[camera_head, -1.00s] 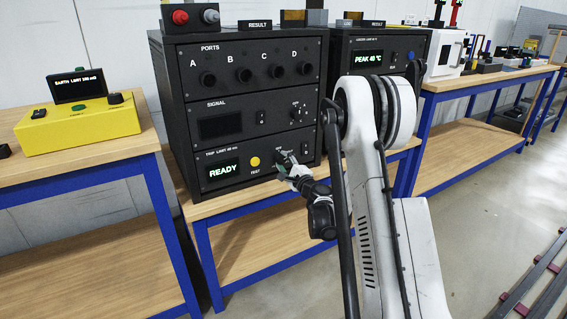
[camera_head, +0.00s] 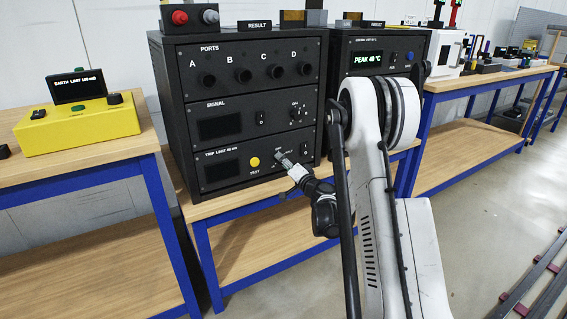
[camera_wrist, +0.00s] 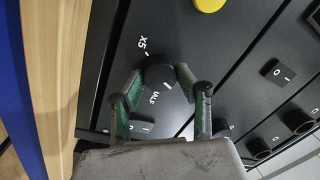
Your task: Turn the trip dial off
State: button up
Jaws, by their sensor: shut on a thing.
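The black trip dial (camera_wrist: 160,76) is a round knob on the bottom TRIP LIMIT panel (camera_head: 230,178) of the black rack. My gripper (camera_head: 281,157) is at this panel, right of the yellow TEST button (camera_head: 254,162). In the wrist view, my gripper's two green-padded fingers (camera_wrist: 154,88) are closed around the dial, one on each side. White labels, one reading X5 and one partly covered, lie around the dial. The trip display (camera_head: 222,169) is dark. In the head view, my gripper hides most of the dial.
A small rocker switch (camera_wrist: 277,73) is on the panel above, marked SIGNAL. Four-lettered ports A to D (camera_head: 242,76) fill the top panel. A yellow tester (camera_head: 80,128) stands on the left bench. A second black unit (camera_head: 377,62) reads PEAK 40 °C.

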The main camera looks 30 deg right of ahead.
jog(key=shift+n, duration=2.2)
jog(key=o, duration=1.1)
jog(key=shift+o, duration=0.2)
jog(key=s+d, duration=0.1)
jog(key=s, duration=1.1)
jog(key=shift+f, duration=0.25)
